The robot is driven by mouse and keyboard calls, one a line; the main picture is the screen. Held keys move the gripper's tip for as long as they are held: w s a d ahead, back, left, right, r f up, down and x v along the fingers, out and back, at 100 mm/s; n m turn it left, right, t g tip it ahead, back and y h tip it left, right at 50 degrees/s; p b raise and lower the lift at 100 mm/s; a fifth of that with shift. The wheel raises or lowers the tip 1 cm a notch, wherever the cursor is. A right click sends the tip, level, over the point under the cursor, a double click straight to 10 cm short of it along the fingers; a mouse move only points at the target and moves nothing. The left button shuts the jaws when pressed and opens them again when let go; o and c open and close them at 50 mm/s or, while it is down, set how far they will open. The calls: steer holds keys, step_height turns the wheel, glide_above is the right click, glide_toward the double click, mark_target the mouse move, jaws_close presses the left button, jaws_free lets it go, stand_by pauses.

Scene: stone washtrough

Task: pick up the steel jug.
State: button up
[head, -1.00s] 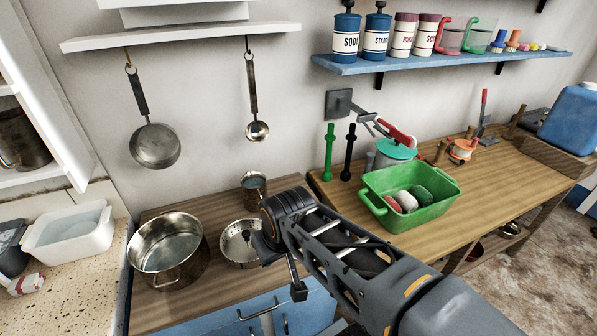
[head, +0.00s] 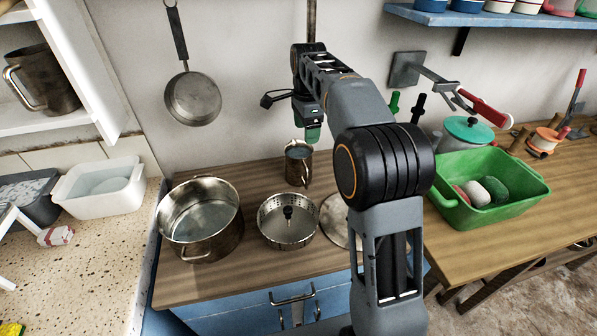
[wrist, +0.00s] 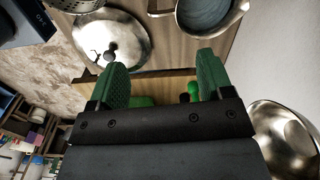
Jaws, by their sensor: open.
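A small steel jug (head: 298,172) stands upright at the back of the wooden counter, with dark bluish contents or interior. In the wrist view the jug (wrist: 212,14) shows at the top edge, partly cut off, beyond and to the right of the fingertips. My gripper (head: 312,134) hangs above the jug in the head view, pointing down, apart from it. In the wrist view its two green fingers (wrist: 163,72) are spread with nothing between them.
A big steel pot (head: 200,222), a perforated pan (head: 287,222) and a lid (head: 336,222) sit in front of the jug. A saucepan (head: 193,98) hangs on the wall. A green tub (head: 490,210) stands right. Another metal jug (head: 45,75) is on the left shelf.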

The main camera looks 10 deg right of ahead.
steer(key=b, duration=0.1)
glide_above(305, 166)
steer(key=shift+m, duration=0.3)
step_height(305, 166, down, 8)
steer(key=shift+f+b, duration=0.5)
steer(key=shift+f, duration=2.5)
jaws_close()
steer(key=shift+r, duration=0.1)
